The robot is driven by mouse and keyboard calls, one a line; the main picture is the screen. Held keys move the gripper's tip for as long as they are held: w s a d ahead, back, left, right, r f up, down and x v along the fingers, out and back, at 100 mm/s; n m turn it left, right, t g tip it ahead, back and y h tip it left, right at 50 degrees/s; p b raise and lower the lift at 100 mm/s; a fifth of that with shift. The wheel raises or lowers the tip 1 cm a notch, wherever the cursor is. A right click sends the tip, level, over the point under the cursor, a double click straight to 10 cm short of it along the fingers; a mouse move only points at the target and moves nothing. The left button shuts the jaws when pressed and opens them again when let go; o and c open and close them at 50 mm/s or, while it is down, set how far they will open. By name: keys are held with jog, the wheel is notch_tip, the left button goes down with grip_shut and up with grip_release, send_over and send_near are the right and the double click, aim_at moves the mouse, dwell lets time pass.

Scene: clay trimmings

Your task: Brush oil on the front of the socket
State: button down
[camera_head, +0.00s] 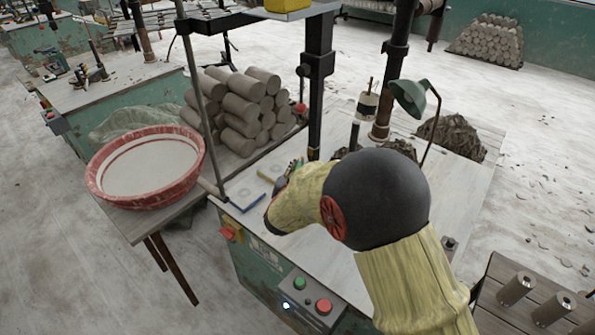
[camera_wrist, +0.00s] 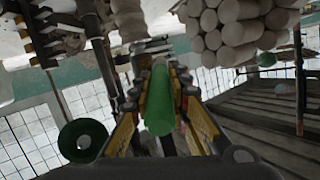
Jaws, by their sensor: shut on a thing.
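My gripper (camera_wrist: 160,72) is shut on a green rounded handle (camera_wrist: 159,108), seen end-on between its yellow and black fingers in the wrist view. The far end of the handle is hidden, and I cannot see any bristles. In the head view my yellow arm reaches over the worktable (camera_head: 330,245), and its wrist hides most of the gripper, just left of the black upright post (camera_head: 318,85). I cannot pick out the socket for certain in either view. A can with a thin stick (camera_head: 367,105) hangs or stands behind the post.
Stacked clay cylinders (camera_head: 238,108) lie behind the table's left side. A red basin (camera_head: 146,166) stands at left. A blue-edged pad (camera_head: 249,193) lies near the gripper. A green lamp (camera_head: 410,97) and dark clay heap (camera_head: 452,136) are at right.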

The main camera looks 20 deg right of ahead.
jog(key=shift+w+d, duration=0.55)
jog(key=shift+d, duration=0.3)
dwell(0.3)
dwell(1.6)
jog(key=shift+a, duration=0.15)
jog(key=shift+s+a+p, duration=0.2)
jog(key=shift+s+a, duration=0.35)
jog(key=shift+a, duration=0.25)
jog(key=shift+s+a+p, duration=0.15)
jog(key=shift+s+a, duration=0.45)
jog(key=shift+a, duration=0.2)
jog(key=shift+s+a+p, duration=0.2)
jog(key=shift+s+a, duration=0.35)
jog(key=shift+a, duration=0.25)
